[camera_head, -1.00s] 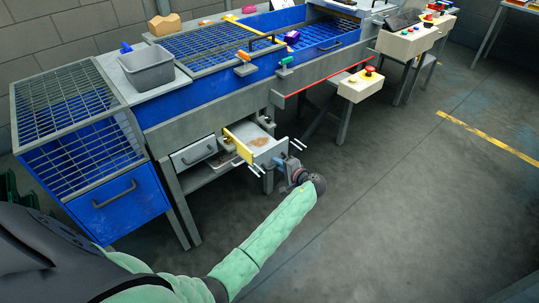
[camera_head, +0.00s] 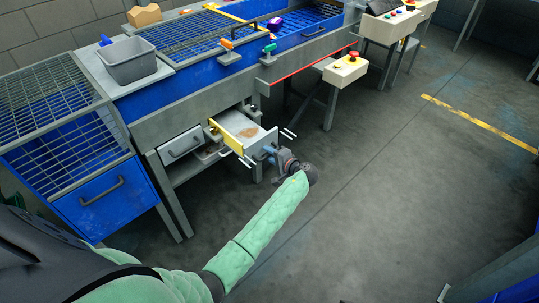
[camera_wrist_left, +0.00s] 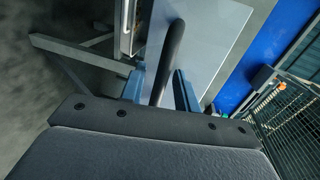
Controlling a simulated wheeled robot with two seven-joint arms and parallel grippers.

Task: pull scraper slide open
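The scraper slide (camera_head: 236,125) is a pale drawer with a yellow side, standing part way out of the grey frame under the blue line. Brown residue lies inside it. My left gripper (camera_head: 270,154) is at its front face. In the left wrist view, the slide's dark bar handle (camera_wrist_left: 174,50) runs between the two blue fingers of my left gripper (camera_wrist_left: 160,88). My right gripper is not in view.
A closed white drawer (camera_head: 180,146) is left of the slide. A blue bin with a handle (camera_head: 103,192) stands farther left. An emergency-stop box (camera_head: 345,70) stands on a post to the right. The floor in front is clear.

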